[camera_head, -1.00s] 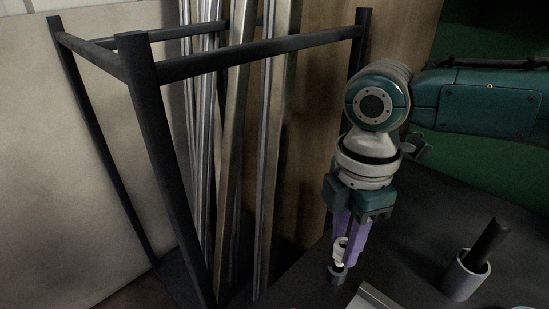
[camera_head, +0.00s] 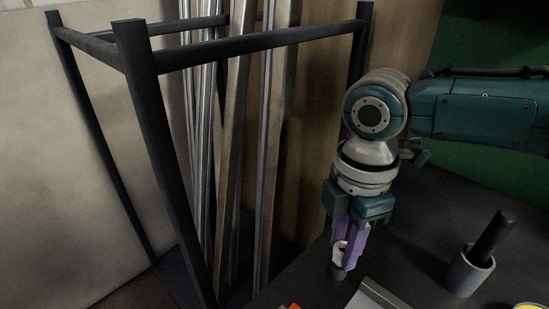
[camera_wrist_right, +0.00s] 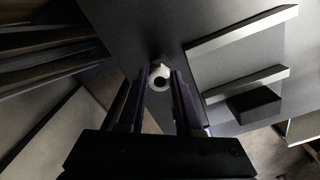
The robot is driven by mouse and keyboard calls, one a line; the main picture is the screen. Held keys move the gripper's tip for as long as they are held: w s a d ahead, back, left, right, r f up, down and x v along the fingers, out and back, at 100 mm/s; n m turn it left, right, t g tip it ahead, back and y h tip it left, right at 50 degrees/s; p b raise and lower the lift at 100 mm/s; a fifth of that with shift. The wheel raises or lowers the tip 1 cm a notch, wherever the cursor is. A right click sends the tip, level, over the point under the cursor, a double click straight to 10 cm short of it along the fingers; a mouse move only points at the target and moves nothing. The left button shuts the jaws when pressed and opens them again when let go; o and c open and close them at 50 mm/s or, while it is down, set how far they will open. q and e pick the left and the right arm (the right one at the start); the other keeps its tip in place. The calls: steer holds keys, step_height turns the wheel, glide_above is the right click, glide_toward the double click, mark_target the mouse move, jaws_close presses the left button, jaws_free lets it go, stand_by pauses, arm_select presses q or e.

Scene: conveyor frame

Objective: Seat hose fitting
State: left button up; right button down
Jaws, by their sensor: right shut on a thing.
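My right gripper (camera_head: 347,252) points straight down over the dark table, with its purple fingers shut on a pale hose fitting (camera_head: 340,248). A short dark round piece (camera_head: 338,271) shows directly below the fitting. I cannot tell whether it is a socket or post on the table or part of the fitting, nor whether the fitting is seated. In the right wrist view, the fitting (camera_wrist_right: 160,80) appears as a pale ring with a dark hole between the fingertips. My left gripper is not in view.
A grey cup (camera_head: 470,275) holding a dark rod stands right of the gripper. A light-edged plate (camera_head: 376,297) lies in front. A black-framed rack (camera_head: 140,90) with tall metal bars stands left. A black block (camera_wrist_right: 254,104) sits beside pale rails (camera_wrist_right: 240,84).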

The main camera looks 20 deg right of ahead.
steer(key=shift+f, duration=0.55)
steer(key=c, duration=0.5)
jaws_free()
step_height(320, 180, up, 10)
steer(key=shift+p, duration=0.9)
